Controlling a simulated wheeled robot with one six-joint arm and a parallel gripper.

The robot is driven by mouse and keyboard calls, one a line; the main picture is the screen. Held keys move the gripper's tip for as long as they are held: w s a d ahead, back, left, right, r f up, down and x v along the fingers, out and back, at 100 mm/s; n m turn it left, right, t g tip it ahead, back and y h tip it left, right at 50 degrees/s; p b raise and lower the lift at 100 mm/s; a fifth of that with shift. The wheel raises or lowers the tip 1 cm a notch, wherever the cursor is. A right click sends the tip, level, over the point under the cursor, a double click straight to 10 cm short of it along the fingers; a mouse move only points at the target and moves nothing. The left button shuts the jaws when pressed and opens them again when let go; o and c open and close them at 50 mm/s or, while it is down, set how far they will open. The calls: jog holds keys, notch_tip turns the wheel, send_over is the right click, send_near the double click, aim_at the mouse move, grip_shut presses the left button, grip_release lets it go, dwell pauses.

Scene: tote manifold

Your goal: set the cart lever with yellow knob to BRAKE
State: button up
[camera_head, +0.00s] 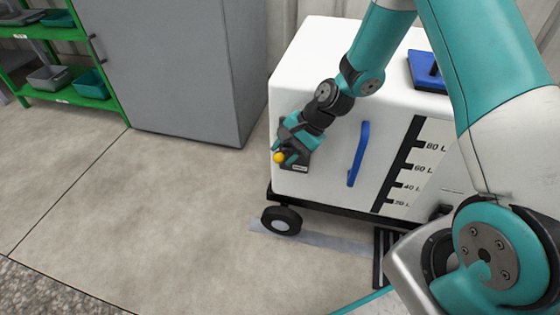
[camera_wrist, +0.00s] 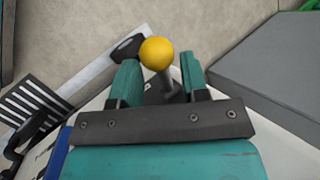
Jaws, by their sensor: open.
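The cart lever's yellow knob (camera_head: 279,158) shows at the left end of the white cart (camera_head: 330,70), in front of a dark plate (camera_head: 298,164). The plate's marking is too small to read. In the wrist view the yellow knob (camera_wrist: 157,54) tops a grey stem that runs down between the fingers. My gripper (camera_head: 287,147) is at the lever, with its open fingers (camera_wrist: 158,80) on either side of the stem and gaps visible. The knob sits at or just past the fingertips. My gripper hides part of the plate and lever.
A blue handle (camera_head: 358,153) and a litre scale (camera_head: 412,165) are on the cart's face, right of the lever. A black wheel (camera_head: 282,220) is below. A grey cabinet (camera_head: 180,70) and green shelf (camera_head: 60,55) stand behind left. The floor at left is clear.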

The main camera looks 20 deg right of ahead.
jog(key=shift+x, duration=1.15)
jog(key=shift+c, duration=0.4)
grip_shut()
jog(key=shift+a, duration=0.1)
